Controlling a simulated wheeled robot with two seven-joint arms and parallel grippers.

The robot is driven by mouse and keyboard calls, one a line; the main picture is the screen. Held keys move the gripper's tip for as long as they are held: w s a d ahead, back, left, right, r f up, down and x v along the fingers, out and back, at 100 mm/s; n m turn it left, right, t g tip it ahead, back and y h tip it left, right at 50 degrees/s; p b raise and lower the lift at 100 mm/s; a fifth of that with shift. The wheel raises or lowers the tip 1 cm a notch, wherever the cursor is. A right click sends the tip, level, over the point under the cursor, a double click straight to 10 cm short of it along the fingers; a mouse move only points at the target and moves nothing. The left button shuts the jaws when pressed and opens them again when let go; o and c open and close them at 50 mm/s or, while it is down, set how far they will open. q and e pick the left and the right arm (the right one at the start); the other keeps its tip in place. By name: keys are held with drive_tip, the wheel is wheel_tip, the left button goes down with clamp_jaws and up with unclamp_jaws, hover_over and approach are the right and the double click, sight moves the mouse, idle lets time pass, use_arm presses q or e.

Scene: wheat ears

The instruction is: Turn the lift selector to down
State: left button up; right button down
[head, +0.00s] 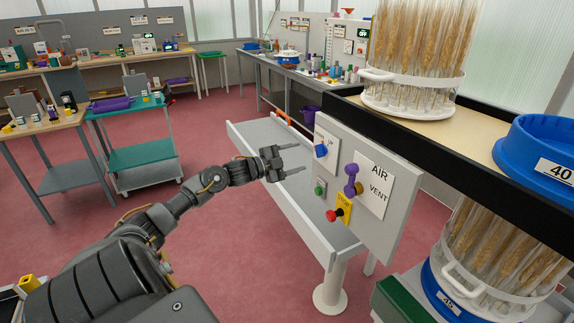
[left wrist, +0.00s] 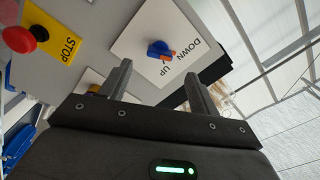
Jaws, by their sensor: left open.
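The lift selector is a blue knob (head: 321,150) on a white plate at the upper left of the grey upright panel (head: 352,222). In the left wrist view the knob (left wrist: 158,48) has an orange mark at its lower right, near the printed words UP and DOWN; I cannot tell exactly which word it points at. My left gripper (head: 298,159) is open and empty, just left of the plate in the head view. In the left wrist view its fingers (left wrist: 159,82) point toward the plate, with the knob beyond and between them. My right gripper is out of view.
The panel also carries a purple AIR/VENT handle (head: 351,182), a green button (head: 320,187) and a red stop button (head: 335,215) on a yellow plate. A grey trough (head: 285,190) runs below. A rack of wheat tubes (head: 415,90) and a blue tray (head: 535,160) stand above.

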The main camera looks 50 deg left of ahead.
use_arm(q)
drive_tip(key=shift+b+v, duration=0.3)
drive_tip(key=shift+v, duration=1.2)
